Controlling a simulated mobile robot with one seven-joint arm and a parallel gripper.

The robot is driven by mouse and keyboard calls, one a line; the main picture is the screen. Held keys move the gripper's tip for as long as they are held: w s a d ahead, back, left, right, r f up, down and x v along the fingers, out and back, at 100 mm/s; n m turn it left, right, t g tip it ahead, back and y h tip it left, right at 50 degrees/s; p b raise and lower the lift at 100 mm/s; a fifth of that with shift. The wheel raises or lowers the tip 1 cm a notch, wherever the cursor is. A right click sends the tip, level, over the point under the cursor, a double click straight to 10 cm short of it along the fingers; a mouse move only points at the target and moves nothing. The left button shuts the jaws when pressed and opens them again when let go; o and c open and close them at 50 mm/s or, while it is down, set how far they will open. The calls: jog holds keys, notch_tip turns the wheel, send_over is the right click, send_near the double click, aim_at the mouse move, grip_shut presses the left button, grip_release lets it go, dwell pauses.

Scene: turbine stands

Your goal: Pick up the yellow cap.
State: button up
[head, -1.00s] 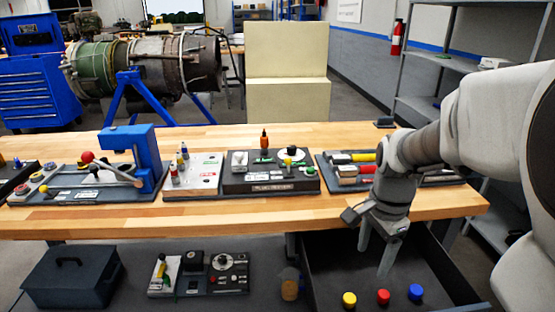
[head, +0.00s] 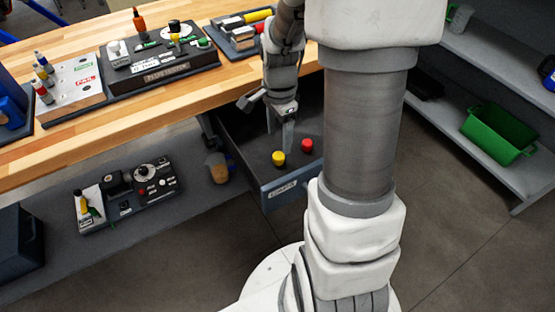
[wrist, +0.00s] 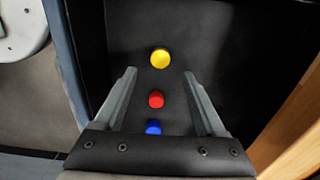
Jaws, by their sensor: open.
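The yellow cap (head: 278,158) lies in the open dark drawer (head: 247,150) under the workbench. In the wrist view the yellow cap (wrist: 160,58) is beyond the fingertips, in line with the gap between them. A red cap (wrist: 156,98) and a blue cap (wrist: 153,127) are nearer in that view, lined up between the fingers. In the head view the red cap (head: 307,145) is right of the yellow one; the blue cap is hidden behind my arm. My gripper (head: 280,140) is open and empty, pointing down into the drawer; it also shows in the wrist view (wrist: 159,72).
The wooden workbench (head: 75,138) edge runs close to the drawer and my gripper. A lower shelf left of the drawer holds a control panel (head: 130,195) and a tan container (head: 217,167). A green bin (head: 498,134) stands on shelving at the right.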

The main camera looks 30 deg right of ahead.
aim_at(278, 156)
notch_tip(278, 156, down, 8)
jog(key=shift+a+r+b, duration=0.1)
jog(key=shift+r+b, duration=0.15)
jog(key=shift+b, duration=0.85)
grip_shut()
dwell(0.7)
